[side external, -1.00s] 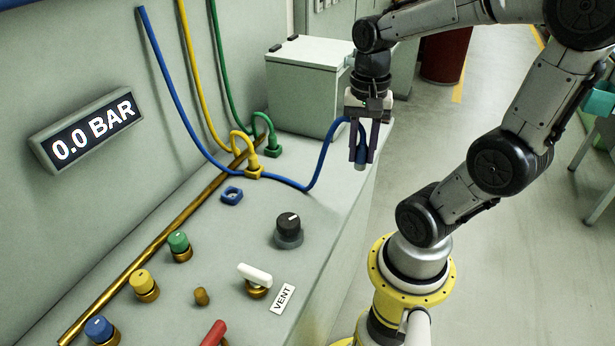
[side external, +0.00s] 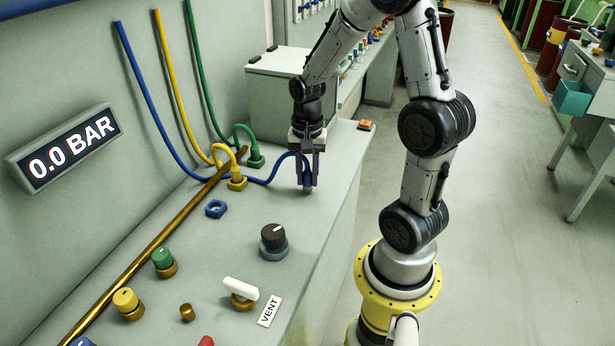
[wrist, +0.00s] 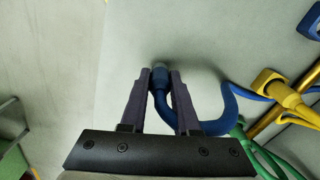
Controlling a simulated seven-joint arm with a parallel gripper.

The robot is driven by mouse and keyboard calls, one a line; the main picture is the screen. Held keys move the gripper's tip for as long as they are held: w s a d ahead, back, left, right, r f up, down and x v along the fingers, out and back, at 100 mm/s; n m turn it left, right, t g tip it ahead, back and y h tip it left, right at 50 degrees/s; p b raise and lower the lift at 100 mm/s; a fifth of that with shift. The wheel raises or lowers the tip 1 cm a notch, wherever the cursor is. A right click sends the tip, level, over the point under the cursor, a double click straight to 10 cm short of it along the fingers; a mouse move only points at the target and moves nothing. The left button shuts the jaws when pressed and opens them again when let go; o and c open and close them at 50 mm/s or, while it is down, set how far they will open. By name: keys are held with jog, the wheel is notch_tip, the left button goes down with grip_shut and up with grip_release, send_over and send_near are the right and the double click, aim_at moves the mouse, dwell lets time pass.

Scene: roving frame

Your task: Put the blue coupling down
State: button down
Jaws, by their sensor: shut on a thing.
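My gripper (side external: 307,174) points straight down and is shut on the blue coupling (wrist: 160,77) at the end of the blue hose. The coupling's tip shows just below the fingertips in the side view (side external: 307,188), at or close above the bench top (side external: 335,165) near its right edge. I cannot tell for sure whether it touches. The blue hose (side external: 262,180) curves from the coupling back to the wall; it also shows looping beside the right finger in the wrist view (wrist: 228,110). An empty blue square holder (side external: 215,209) sits on the bench, left of the gripper.
Yellow (side external: 237,183) and green (side external: 255,161) couplings sit in their holders by the brass pipe (side external: 150,240). A black knob (side external: 273,240) and a white vent lever (side external: 240,290) stand nearer. A grey box (side external: 290,95) is behind. The gauge (side external: 65,148) reads 0.0 BAR.

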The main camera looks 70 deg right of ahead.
jog(key=shift+f, duration=0.3)
jog(key=shift+f, duration=0.1)
jog(key=c, duration=0.6)
grip_release()
jog(key=shift+c, duration=0.2)
